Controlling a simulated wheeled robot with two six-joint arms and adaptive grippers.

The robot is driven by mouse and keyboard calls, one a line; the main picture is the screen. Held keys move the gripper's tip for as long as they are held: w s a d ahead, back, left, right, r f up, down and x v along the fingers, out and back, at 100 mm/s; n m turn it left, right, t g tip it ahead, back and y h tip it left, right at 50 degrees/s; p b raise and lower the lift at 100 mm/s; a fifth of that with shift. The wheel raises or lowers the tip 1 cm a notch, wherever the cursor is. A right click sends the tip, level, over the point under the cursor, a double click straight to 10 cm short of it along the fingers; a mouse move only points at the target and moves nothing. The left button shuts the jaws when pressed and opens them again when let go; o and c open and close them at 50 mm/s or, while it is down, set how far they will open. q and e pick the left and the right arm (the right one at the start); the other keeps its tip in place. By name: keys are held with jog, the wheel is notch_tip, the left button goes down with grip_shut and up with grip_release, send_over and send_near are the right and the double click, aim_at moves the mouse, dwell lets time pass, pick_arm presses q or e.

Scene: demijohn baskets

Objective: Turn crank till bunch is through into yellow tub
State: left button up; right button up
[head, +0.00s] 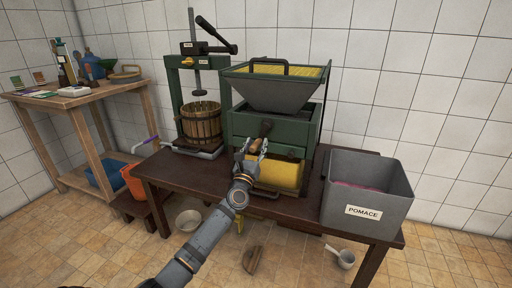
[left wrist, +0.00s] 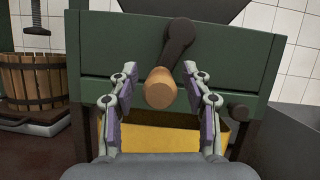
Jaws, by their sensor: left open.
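The green crusher (head: 275,125) stands on the dark table with a grey hopper (head: 272,92) on top. Its crank (left wrist: 178,42) has a dark arm pointing down to a wooden handle (left wrist: 160,88), which also shows in the head view (head: 255,146). My left gripper (head: 251,148) is open, and its fingers (left wrist: 163,95) stand on either side of the handle without closing on it. The yellow tub (head: 275,175) sits under the crusher, partly hidden by my left gripper. No bunch can be made out; the hopper shows a yellow surface inside. My right gripper is not in view.
A grey pomace bin (head: 366,204) stands at the table's right end. A press with a wooden basket (head: 199,122) stands to the left of the crusher. A wooden side table (head: 85,95) with bottles is at far left.

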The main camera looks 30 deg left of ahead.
pick_arm(q)
grip_shut()
dwell(0.3)
jog(key=shift+w+d+n, duration=0.1)
jog(key=shift+d+n, duration=0.05)
jog(key=shift+n, duration=0.15)
